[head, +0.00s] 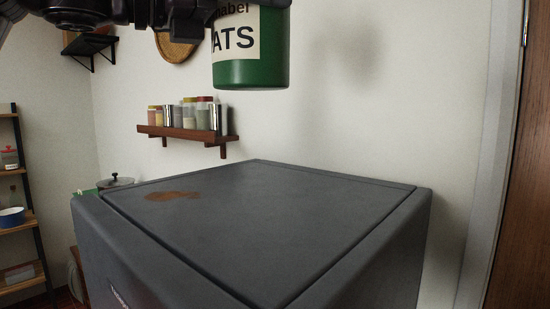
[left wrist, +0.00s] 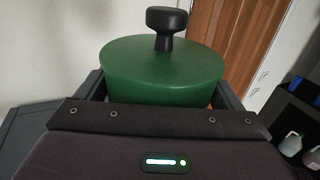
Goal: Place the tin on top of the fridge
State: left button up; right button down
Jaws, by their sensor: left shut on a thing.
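The tin is green with a cream label reading "ATS" (head: 250,68). It hangs in the air at the top of the head view, above the fridge and apart from it. The left wrist view shows its green lid with a black knob (left wrist: 165,60). My left gripper (left wrist: 160,92) is shut around the tin, one finger on each side; in the head view its arm comes in from the upper left. The fridge (head: 260,220) is dark grey, with a flat top bearing a brown stain. The tin's upper part is cut off in the head view. My right gripper is not in view.
A wooden wall shelf (head: 187,133) with several jars is behind the fridge. A shelving unit (head: 20,205) is at far left. The fridge top is clear of objects.

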aim_at(241, 82)
pick_arm(q)
jog(key=f, duration=0.6)
jog(key=a+f, duration=0.1)
jog(key=f, duration=0.2)
jog(key=shift+s, duration=0.1)
notch_tip(241, 82, down, 11)
jog(key=p, duration=0.1)
jog(key=shift+d+r+p, duration=0.15)
jog(key=shift+d+p, duration=0.05)
jog(key=shift+p, duration=0.15)
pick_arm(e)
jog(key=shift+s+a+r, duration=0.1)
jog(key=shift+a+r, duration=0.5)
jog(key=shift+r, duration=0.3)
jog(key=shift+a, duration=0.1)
pick_arm(q)
jog(key=shift+f, duration=0.2)
jog(key=o, duration=1.1)
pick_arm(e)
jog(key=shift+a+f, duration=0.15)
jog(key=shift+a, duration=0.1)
